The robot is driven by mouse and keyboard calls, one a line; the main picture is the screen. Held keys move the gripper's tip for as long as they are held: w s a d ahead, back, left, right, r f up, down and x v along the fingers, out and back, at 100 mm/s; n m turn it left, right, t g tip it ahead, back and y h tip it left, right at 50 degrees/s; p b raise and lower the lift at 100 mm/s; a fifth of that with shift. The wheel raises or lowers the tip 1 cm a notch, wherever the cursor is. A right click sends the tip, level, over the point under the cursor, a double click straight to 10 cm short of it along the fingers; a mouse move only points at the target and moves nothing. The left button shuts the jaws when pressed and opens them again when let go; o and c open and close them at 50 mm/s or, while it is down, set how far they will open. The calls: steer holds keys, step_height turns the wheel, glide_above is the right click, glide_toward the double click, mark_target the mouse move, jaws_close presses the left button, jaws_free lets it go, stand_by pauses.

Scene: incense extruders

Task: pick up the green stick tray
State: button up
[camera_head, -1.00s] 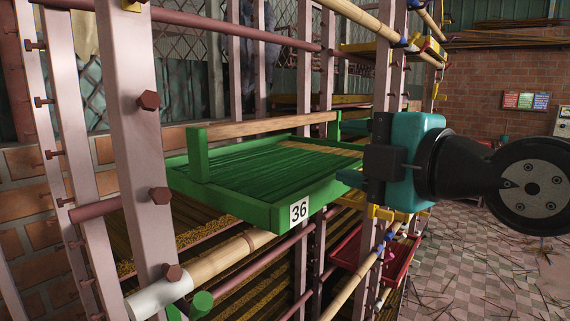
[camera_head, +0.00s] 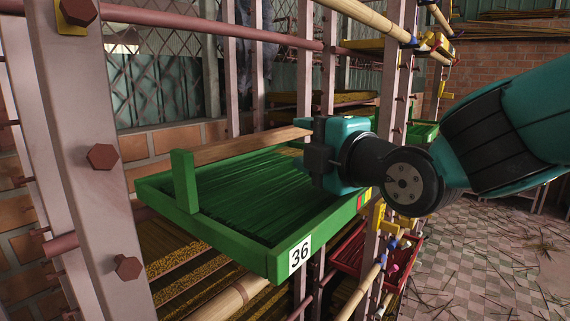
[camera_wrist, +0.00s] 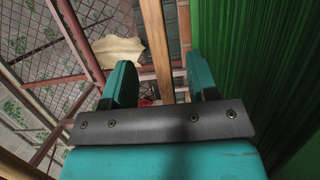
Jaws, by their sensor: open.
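The green stick tray (camera_head: 280,257), labelled 36, rests on the rack, filled with thin dark-green sticks. The green sticks (camera_wrist: 260,60) fill the right side there. Contact with the bar cannot be told.
Pale rack posts (camera_head: 85,160) with bolts stand close at the left, and further posts rise behind and right of the tray. A red tray (camera_head: 347,258) sits lower right, and another green tray (camera_head: 424,132) lies behind my arm. Open tiled floor (camera_head: 490,260) is at the right.

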mark_target(289, 135)
steer(key=p+x, duration=0.1)
steer(key=x, duration=0.2)
steer(key=shift+a, duration=0.15)
steer(key=p+x, duration=0.4)
steer(key=shift+w+r, duration=0.2)
steer(key=shift+w, duration=0.3)
steer(key=shift+w+a+f, duration=0.15)
steer(key=shift+w, duration=0.1)
steer(key=shift+c, duration=0.4)
jaws_close()
